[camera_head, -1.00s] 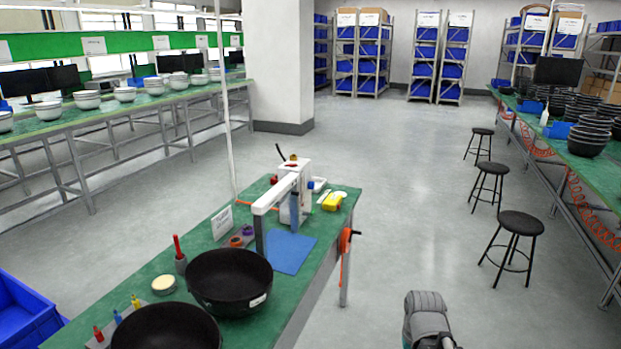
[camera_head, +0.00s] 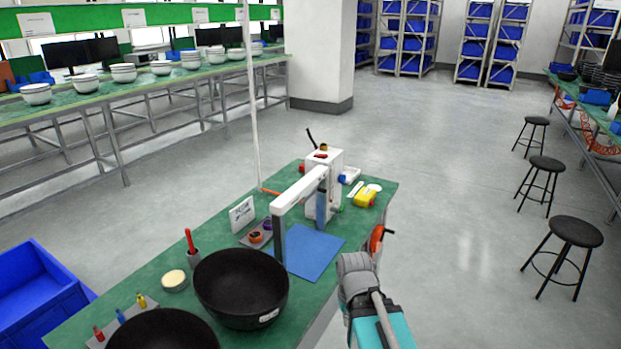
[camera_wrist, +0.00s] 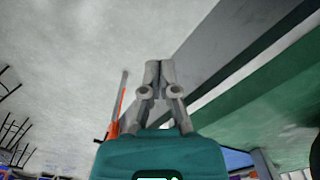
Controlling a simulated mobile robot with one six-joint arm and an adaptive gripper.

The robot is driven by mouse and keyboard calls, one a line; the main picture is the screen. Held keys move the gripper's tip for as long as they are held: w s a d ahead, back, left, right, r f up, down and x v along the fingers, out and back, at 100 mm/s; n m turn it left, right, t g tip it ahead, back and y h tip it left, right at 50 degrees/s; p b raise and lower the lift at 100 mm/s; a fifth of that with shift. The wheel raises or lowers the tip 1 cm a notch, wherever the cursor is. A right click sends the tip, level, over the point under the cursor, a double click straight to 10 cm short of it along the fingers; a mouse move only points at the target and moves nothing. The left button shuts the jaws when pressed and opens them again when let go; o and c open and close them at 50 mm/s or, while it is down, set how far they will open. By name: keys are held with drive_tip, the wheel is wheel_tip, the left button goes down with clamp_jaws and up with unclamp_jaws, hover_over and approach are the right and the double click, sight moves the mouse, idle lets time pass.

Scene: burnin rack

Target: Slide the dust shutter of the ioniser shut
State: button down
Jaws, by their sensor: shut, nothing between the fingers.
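A white machine (camera_head: 336,160) stands at the far part of the green table, with a white arm-like beam (camera_head: 298,190) reaching forward to a dark upright post (camera_head: 279,240). It may be the ioniser, but I cannot tell for sure. A blue upright piece (camera_head: 321,208) shows on its front; I cannot tell whether it is the dust shutter or how far any shutter stands open. My gripper (camera_wrist: 159,64) is shut and empty in the wrist view, its two grey fingers together, apart from anything. In the head view my arm is right of the table and the fingertips cannot be made out.
On the green table (camera_head: 150,290) are a blue mat (camera_head: 308,252), black bowls (camera_head: 241,284), a red-handled tool in a cup (camera_head: 191,245) and a yellow item (camera_head: 366,197). An orange crank (camera_head: 377,239) juts from the right edge. Stools (camera_head: 575,232) stand right; floor between is clear.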

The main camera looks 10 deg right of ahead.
drive_tip(key=shift+w+a, duration=0.1)
drive_tip(key=shift+w, duration=0.3)
drive_tip(key=w+d+r+n+y+p, duration=0.2)
drive_tip(key=w+d+r+y+p, duration=0.1)
drive_tip(key=w+r+p, duration=0.5)
drive_tip(key=w+d+r+n+y+p, duration=0.3)
drive_tip(key=w+r+p, duration=0.6)
drive_tip(key=r, duration=0.5)
drive_tip(key=w+d+r+n+t+y+p, duration=0.1)
drive_tip(key=w+d+r+n+y+p, duration=0.1)
drive_tip(key=w+r+y+p, duration=0.3)
drive_tip(key=w+d+r+p, duration=0.1)
drive_tip(key=w+r+p, duration=0.2)
drive_tip(key=w+r, duration=0.3)
drive_tip(key=shift+w+r+n, duration=0.3)
drive_tip(key=shift+w, duration=0.45)
